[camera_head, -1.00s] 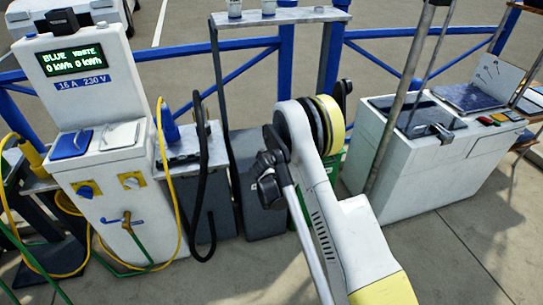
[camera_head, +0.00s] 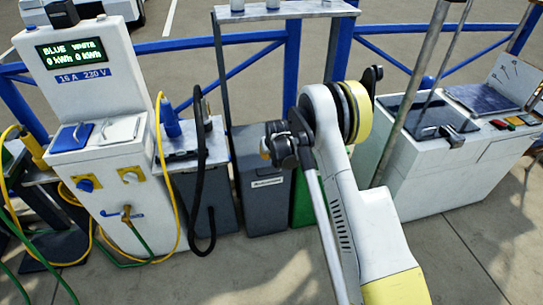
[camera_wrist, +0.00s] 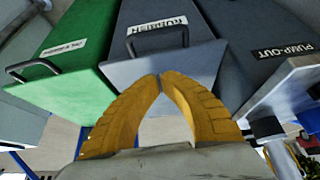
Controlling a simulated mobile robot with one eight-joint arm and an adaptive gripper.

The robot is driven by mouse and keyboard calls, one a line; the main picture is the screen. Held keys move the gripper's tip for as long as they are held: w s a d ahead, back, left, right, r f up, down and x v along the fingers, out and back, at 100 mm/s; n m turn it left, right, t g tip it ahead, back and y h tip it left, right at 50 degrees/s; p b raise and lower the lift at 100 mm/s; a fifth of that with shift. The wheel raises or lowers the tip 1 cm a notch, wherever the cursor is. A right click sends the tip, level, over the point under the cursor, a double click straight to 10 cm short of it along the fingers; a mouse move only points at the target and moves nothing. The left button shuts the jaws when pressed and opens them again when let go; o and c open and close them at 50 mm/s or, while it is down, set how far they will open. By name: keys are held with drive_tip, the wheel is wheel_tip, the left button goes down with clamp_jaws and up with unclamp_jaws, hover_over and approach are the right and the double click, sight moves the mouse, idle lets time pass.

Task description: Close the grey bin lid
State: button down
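The grey bin (camera_head: 265,212) stands in the middle of the head view with a white label on its front. In the wrist view a grey panel (camera_wrist: 200,20), with a white label and a dark bar handle (camera_wrist: 158,44), lies just beyond my fingers. I cannot tell surely how far the lid is open. My gripper (camera_wrist: 160,78) has yellow fingers whose tips meet, with nothing seen between them. The tips overlap the panel's near edge in the picture; contact is unclear. In the head view my gripper end (camera_head: 283,147) is before the bin's upper part and hides some of it.
A green bin (camera_wrist: 75,50) with its own handle is beside the grey one. A pump-out unit (camera_wrist: 275,35) is on the other side. A white power pedestal (camera_head: 110,185) with hoses stands left, a white cabinet (camera_head: 425,170) right.

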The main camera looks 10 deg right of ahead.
drive_tip(key=shift+s+f+b, duration=0.25)
drive_tip(key=shift+f+b, duration=0.2)
drive_tip(key=shift+f, duration=0.6)
drive_tip(key=shift+s+f+b, duration=0.25)
drive_tip(key=shift+f+b, duration=0.2)
drive_tip(key=shift+f, duration=0.6)
wheel_tip(320, 180, down, 3)
drive_tip(key=shift+s+f, duration=0.15)
drive_tip(key=shift+f, duration=0.05)
